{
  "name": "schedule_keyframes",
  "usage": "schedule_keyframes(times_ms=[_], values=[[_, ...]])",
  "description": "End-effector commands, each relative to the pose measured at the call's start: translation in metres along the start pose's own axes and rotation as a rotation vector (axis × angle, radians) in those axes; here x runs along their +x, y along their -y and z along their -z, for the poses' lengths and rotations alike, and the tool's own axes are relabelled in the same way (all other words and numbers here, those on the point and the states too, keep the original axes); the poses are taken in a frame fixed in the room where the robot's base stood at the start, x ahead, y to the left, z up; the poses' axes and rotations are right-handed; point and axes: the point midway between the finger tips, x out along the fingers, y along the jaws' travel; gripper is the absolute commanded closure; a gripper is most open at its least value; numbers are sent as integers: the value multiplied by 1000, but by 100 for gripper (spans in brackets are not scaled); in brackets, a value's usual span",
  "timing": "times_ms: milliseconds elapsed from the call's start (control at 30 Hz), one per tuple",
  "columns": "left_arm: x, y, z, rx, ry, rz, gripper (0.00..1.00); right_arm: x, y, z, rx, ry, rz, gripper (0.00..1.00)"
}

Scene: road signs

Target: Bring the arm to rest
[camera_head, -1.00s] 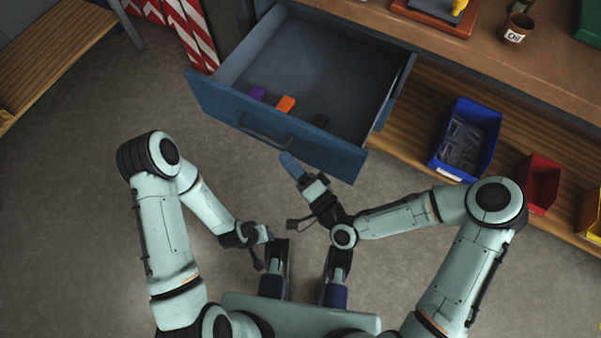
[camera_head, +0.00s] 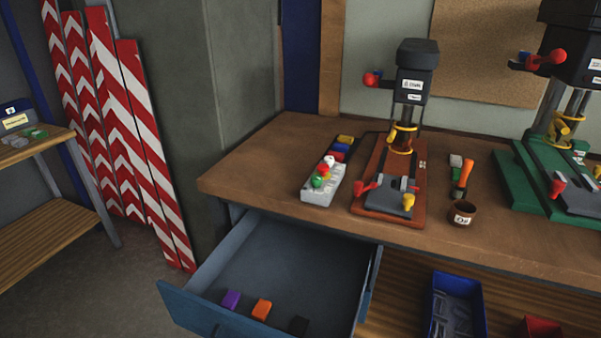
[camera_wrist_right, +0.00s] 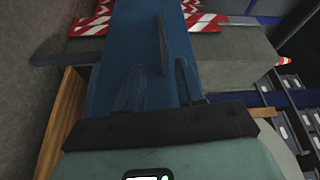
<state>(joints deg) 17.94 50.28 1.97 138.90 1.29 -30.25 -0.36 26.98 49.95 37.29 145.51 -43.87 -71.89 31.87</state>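Neither of my arms nor grippers shows in the head view now. In the right wrist view, part of my right gripper (camera_wrist_right: 155,70) fills the middle, with a black bar and a pale green housing below it. A long blue surface with dark raised shapes stretches away above the bar. My left gripper is in no current view.
The blue drawer (camera_head: 215,318) is open below the workbench (camera_head: 255,170), holding a purple block (camera_head: 231,299), an orange block (camera_head: 261,309) and a black block (camera_head: 298,326). A drill press (camera_head: 412,85) stands on the bench. Striped boards (camera_head: 138,115) lean at the left.

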Motion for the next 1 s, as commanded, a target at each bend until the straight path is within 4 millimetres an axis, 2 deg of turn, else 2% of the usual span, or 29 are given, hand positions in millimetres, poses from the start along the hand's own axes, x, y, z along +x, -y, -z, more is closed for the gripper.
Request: schedule_keyframes(times_ms=[67,133,267,300,367,400,467,500,633,700,1000], values=[[0,0,0,0,0,0,57,-2,-17,0,-17,8,-60,62],[0,0,0,0,0,0,57,-8,-46,-1,-47,24,-166,62],[0,0,0,0,0,0,57,-42,-126,-2,-120,89,-473,62],[0,0,0,0,-1,0,57,-59,-152,-2,-137,117,-581,62],[0,0,0,0,-1,0,57,-87,-187,-2,-155,163,-734,62],[0,0,0,0,-1,0,57,-108,-207,-2,-161,195,-830,62],[0,0,0,0,-1,0,57,-140,-232,-2,-160,246,-967,62],[0,0,0,0,-1,0,57,-163,-246,-2,-153,277,-1054,62],[0,0,0,0,-1,0,57,-238,-277,-3,-92,382,-1314,62],[-32,-8,-8,2,23,-1,57,-238,-243,-7,-77,410,-1310,62],[-122,-35,-41,11,159,0,57,-243,-145,-25,4,526,-1316,62]])
